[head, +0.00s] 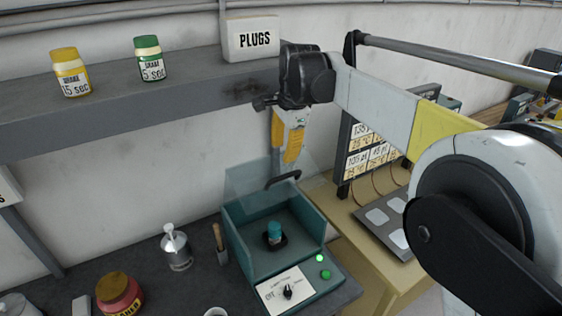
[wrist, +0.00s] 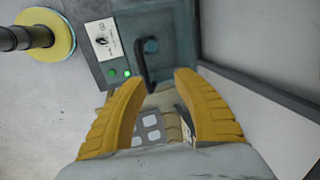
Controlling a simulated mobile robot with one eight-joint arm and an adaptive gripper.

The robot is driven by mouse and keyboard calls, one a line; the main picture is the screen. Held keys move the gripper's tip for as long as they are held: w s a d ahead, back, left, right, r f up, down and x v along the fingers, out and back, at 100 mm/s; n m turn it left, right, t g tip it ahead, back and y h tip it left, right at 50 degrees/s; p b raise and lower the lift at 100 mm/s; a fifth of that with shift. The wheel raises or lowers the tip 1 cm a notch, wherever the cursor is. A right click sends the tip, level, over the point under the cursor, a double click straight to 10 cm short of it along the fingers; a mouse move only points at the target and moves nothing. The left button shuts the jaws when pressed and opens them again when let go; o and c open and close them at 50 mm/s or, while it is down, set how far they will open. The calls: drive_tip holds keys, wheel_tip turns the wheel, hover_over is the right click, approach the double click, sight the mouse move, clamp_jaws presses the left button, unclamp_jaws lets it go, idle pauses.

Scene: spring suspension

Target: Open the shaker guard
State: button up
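The shaker (head: 243,252) is a teal box with a dark inside, and a teal vial (head: 274,232) stands upright in it. Its clear guard (head: 250,178) shows as a faint pane at the back of the box and seems raised; its exact angle is hard to tell. A black arched handle (head: 283,179) shows at the back of the box, and the handle also shows in the wrist view (wrist: 141,62). My gripper (head: 291,160) points down above and behind the handle. In the wrist view my gripper (wrist: 158,82) is open and empty, with the handle just beyond the tips.
A grey shelf (head: 130,115) with a PLUGS box (head: 250,39) hangs above the bench. A bottle (head: 176,247) and a wooden-handled tool (head: 219,243) stand left of the shaker.

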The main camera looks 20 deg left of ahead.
drive_tip(key=shift+v, duration=2.75)
